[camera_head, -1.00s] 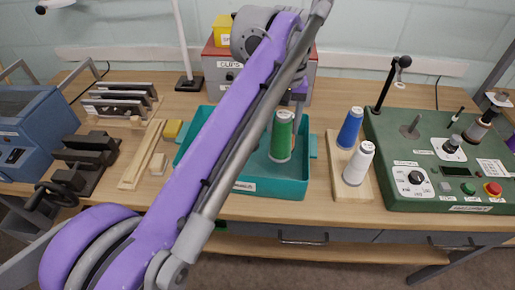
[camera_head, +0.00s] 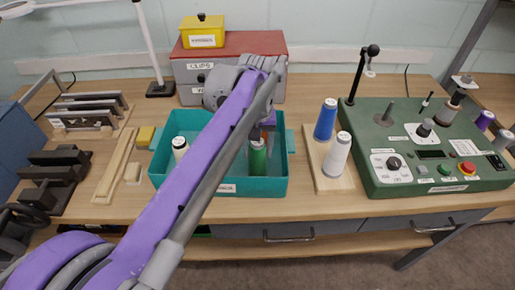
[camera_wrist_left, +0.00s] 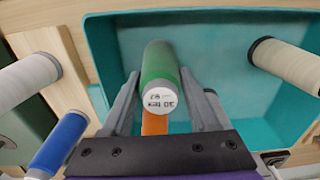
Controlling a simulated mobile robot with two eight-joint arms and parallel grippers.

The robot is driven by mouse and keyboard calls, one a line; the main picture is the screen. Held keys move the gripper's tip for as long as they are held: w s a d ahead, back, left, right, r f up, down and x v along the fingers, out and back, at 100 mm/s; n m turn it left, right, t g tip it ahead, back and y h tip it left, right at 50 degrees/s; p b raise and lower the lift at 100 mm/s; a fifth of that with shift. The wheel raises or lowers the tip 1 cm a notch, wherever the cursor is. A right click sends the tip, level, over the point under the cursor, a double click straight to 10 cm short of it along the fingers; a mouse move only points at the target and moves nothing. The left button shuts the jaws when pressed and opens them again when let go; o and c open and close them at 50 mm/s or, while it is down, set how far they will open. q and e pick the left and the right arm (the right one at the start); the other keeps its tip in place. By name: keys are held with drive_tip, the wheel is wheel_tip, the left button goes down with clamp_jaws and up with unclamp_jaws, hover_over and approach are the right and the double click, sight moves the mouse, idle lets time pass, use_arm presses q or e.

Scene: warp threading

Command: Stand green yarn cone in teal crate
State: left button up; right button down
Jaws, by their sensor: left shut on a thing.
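The green yarn cone (camera_head: 257,159) is upright inside the right half of the teal crate (camera_head: 216,188). My left gripper (camera_head: 266,128) is above it, with the arm crossing the crate from lower left. In the left wrist view, the green cone (camera_wrist_left: 160,70) is between the two fingers of my left gripper (camera_wrist_left: 160,98), which is shut on it. The teal crate (camera_wrist_left: 200,25) surrounds it there. I cannot tell whether the cone's base touches the crate floor. My right gripper is not in view.
A cream cone (camera_head: 180,147) stands in the crate's left part. An orange thing (camera_wrist_left: 154,123) is close by the green cone. Blue (camera_head: 326,120) and white (camera_head: 337,155) cones stand on a wooden board right of the crate. A green machine (camera_head: 430,170) is farther right.

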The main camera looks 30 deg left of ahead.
use_arm(q)
drive_tip(key=o, duration=1.1)
drive_tip(key=shift+f, duration=0.1)
wheel_tip(320, 180, up, 12)
drive_tip(key=shift+r+p, duration=0.2)
drive_tip(key=shift+p, duration=0.85)
